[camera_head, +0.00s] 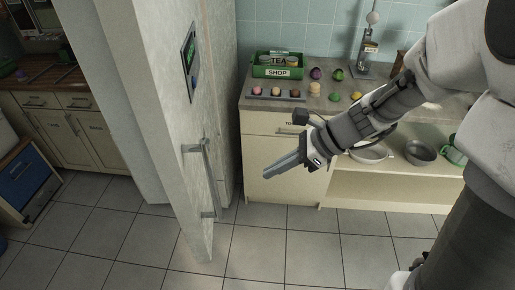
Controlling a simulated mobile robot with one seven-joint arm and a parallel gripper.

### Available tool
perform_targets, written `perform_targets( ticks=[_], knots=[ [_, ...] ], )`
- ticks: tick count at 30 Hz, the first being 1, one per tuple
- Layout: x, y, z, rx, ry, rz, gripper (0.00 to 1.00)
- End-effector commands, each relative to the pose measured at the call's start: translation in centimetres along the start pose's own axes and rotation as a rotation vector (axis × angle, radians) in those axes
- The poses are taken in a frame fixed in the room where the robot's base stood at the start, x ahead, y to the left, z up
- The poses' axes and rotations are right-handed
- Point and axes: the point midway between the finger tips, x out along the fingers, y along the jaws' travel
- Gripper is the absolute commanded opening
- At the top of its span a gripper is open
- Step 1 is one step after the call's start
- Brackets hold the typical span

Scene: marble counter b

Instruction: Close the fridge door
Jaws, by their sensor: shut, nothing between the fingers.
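The fridge door (172,120) is a tall pale grey panel left of centre, seen at a steep angle with its near edge towards me. It carries a dark display (189,62) high up and a vertical bar handle (207,178) lower down. The door stands out into the room; how wide it is open is hard to tell, and the fridge interior is hidden. My gripper (267,176) is shut and empty. It is to the right of the handle, pointing left and down, with a visible gap to the door.
A counter (262,116) behind holds a green box (278,66), a tray of small items and several fruits. A shelf below holds a white bowl (370,154) and a grey pot (420,152). A blue-fronted cabinet (25,180) stands left. Tiled floor (300,250) in front is clear.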

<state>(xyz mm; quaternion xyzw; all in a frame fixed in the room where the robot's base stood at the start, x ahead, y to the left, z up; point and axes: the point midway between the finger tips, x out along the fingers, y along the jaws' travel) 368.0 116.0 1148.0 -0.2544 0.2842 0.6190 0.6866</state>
Motion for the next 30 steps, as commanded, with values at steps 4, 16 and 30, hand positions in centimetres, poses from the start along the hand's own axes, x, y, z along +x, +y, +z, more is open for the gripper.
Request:
perform_targets(
  ticks=[4,16,30],
  knots=[
    [2.6,0.1,-0.1,-0.001,0.001,0.006,0.0],
    [10.2,0.2,1.0,-0.007,0.002,0.005,0.0],
    [12.1,0.1,2.8,-0.004,0.002,0.001,0.0]
  ],
)
